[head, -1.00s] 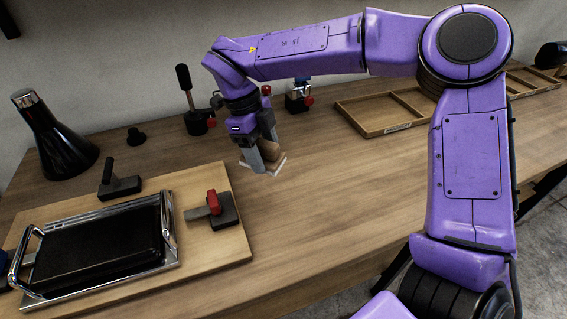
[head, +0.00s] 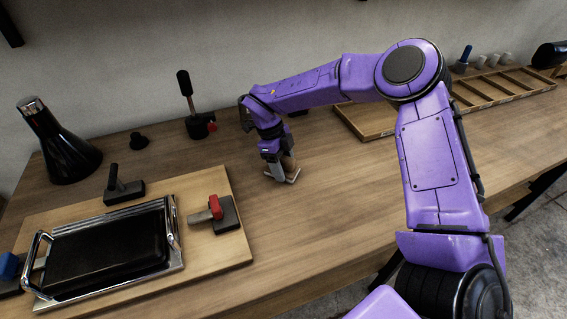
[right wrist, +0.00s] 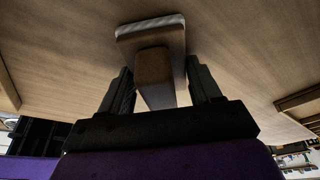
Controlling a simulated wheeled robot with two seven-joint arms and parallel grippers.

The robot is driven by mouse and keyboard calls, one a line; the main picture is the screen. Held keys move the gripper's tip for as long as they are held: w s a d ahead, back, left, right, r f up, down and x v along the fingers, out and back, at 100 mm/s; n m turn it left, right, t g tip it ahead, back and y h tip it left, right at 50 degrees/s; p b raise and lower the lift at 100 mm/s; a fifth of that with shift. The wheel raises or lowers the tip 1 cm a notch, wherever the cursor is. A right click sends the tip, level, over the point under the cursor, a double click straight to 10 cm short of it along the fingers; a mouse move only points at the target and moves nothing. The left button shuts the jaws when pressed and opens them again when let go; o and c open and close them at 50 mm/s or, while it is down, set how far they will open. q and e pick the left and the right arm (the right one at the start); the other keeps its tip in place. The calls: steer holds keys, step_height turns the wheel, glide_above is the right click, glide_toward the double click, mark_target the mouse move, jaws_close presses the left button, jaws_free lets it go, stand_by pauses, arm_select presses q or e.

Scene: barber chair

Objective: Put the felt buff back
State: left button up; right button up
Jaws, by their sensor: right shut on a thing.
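The felt buff (head: 292,178) has a brown block handle and a thin pale pad. My right gripper (head: 277,172) points down and is shut on it, over or at the middle of the wooden table. I cannot tell whether the pad touches the table. In the right wrist view the felt buff (right wrist: 154,65) sits between the fingers of the right gripper (right wrist: 162,88), its pale pad edge at the far end. My left gripper is not in view.
A board (head: 215,260) with a chrome-handled black tray (head: 105,250) and a red-levered clamp (head: 225,215) lies left. Black stands (head: 197,125) are behind. A compartmented wooden tray (head: 375,128) runs along the back right. The table's front middle is clear.

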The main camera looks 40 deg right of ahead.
steer(key=o, duration=1)
steer(key=shift+f, duration=0.15)
steer(key=b+v, duration=0.1)
steer(key=v, duration=1.1)
steer(key=shift+r, duration=0.25)
